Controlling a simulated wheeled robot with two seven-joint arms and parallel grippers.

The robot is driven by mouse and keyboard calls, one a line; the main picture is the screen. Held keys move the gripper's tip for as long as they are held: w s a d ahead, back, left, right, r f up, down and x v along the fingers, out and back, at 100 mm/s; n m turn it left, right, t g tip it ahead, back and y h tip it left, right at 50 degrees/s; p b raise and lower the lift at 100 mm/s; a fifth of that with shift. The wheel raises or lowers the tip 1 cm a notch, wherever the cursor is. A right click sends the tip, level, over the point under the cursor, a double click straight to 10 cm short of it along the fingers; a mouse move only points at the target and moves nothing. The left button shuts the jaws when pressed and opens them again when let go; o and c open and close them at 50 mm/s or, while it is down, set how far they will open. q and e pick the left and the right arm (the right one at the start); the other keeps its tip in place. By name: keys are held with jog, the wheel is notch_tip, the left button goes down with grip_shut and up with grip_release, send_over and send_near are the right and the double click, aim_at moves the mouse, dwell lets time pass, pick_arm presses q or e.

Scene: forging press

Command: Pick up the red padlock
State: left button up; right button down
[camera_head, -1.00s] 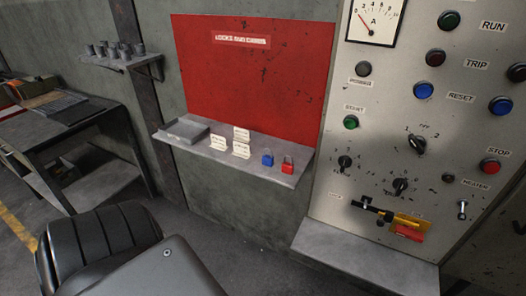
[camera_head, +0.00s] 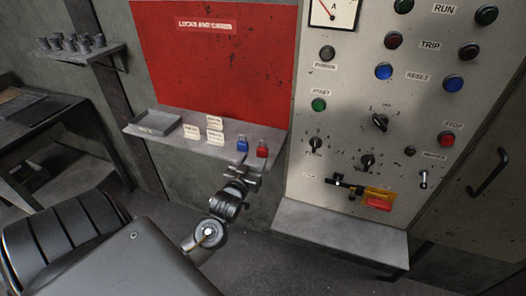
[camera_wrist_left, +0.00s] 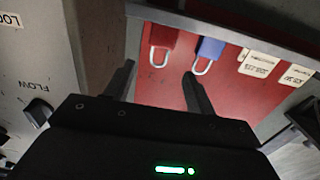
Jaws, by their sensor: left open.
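My left gripper (camera_head: 240,172) is below and in front of the shelf edge. In the wrist view its two fingers (camera_wrist_left: 158,80) are apart, with nothing between them. The red padlock lies beyond the gap, not touched. My right gripper is not in view.
Several white cards (camera_head: 213,132) stand left of the padlocks, and a grey tray (camera_head: 157,123) is at the shelf's left end. The control panel (camera_head: 345,100) with knobs and buttons rises close on the right. A small shelf (camera_head: 85,52) holds several dark cups.

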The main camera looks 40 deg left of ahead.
aim_at(262, 148)
pick_arm(q)
jog(key=x, duration=0.2)
jog(key=r+p+x, duration=0.1)
jog(key=x, duration=0.2)
jog(key=shift+a+r, duration=0.1)
jog(key=shift+w+a, duration=0.15)
jog(key=shift+w, duration=0.3)
jog(key=shift+w+p, duration=0.2)
jog(key=shift+p, duration=0.25)
jog(key=p+x, duration=0.2)
jog(key=x, duration=0.2)
jog(key=shift+w, duration=0.35)
jog(key=shift+c, duration=0.2)
